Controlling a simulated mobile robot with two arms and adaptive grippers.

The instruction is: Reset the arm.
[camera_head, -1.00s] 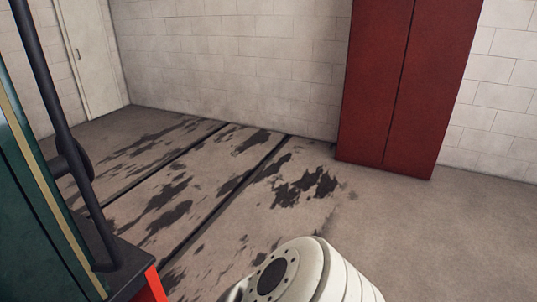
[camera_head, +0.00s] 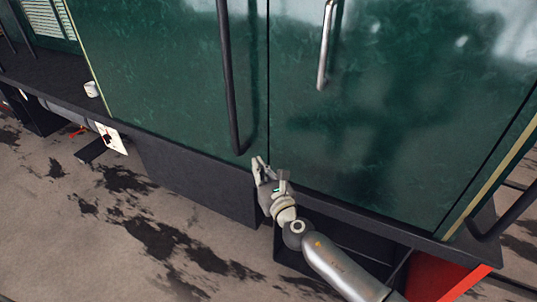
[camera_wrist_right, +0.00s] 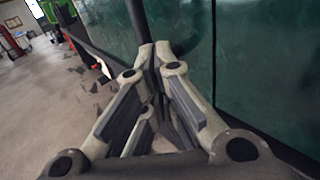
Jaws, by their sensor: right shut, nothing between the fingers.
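My right gripper (camera_head: 262,166) is shut with nothing between its fingers. In the head view its arm comes in from the bottom right. The gripper is at the lower edge of the tram's green side (camera_head: 170,80), just below the foot of a dark vertical handrail (camera_head: 229,80). In the right wrist view the fingers of the gripper (camera_wrist_right: 155,52) meet at their tips, in front of the dark rail; I cannot tell whether they touch it. My left gripper is not in view.
A silver handle (camera_head: 325,45) is on the green side. A dark ledge (camera_head: 60,95) runs along the tram, with a white cup (camera_head: 91,89) on it. A dark box (camera_head: 195,180) hangs below. The stained floor (camera_head: 90,240) is open at lower left.

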